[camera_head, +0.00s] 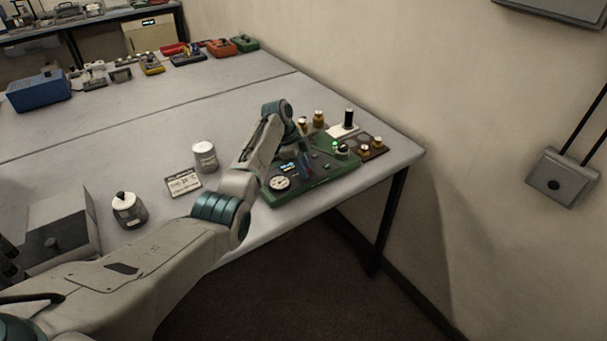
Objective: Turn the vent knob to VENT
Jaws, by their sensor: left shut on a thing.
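A green panel (318,187) lies near the front right edge of the table. It carries a round white gauge (280,183), a small lit display (289,167) and a glowing green light (335,143). My left arm reaches over the panel from the left and bends down to it. My left gripper (305,168) is small and dark at the middle of the panel, shut on what seems to be the vent knob. The knob is hidden by the gripper, and its setting cannot be read. My right gripper is not in view.
Behind the panel stand brass-coloured pieces (319,119), a black cylinder on a white base (348,119) and a brown board (365,146). A white jar (204,157), a label card (183,182) and a lidded pot (128,210) stand left. The wall is close on the right.

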